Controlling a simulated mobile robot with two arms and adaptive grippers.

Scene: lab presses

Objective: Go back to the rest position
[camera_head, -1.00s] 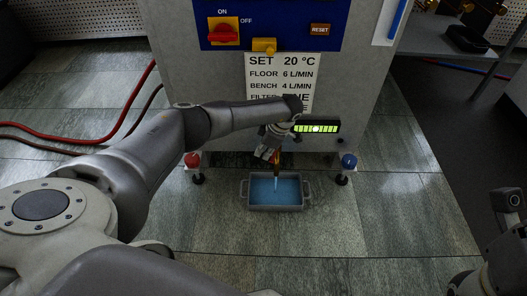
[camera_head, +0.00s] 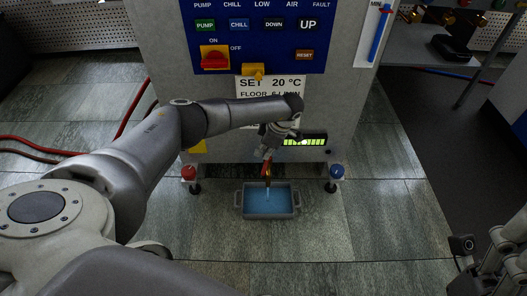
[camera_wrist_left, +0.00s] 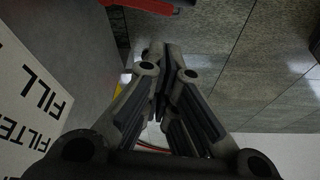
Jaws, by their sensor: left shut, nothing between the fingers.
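My left gripper (camera_head: 265,155) hangs in front of the grey cabinet, just above and beside the reddish-brown tap (camera_head: 267,172). Its fingers (camera_wrist_left: 160,75) are together and empty in the left wrist view. A thin stream runs from the tap into a grey tray (camera_head: 267,216) of blue liquid on the floor. My left arm crosses the lower front of the cabinet and hides part of its white label (camera_head: 262,83). My right gripper (camera_head: 503,262) is partly in view at the lower right, cut by the frame; its fingers are unclear.
The cabinet has a blue control panel (camera_head: 275,50) with a red rotary switch (camera_head: 214,60) and a lit green bar display (camera_head: 304,142). Red (camera_head: 189,173) and blue (camera_head: 336,171) knobs flank the tray. Red hoses (camera_head: 60,150) lie at left. Open floor is right of the tray.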

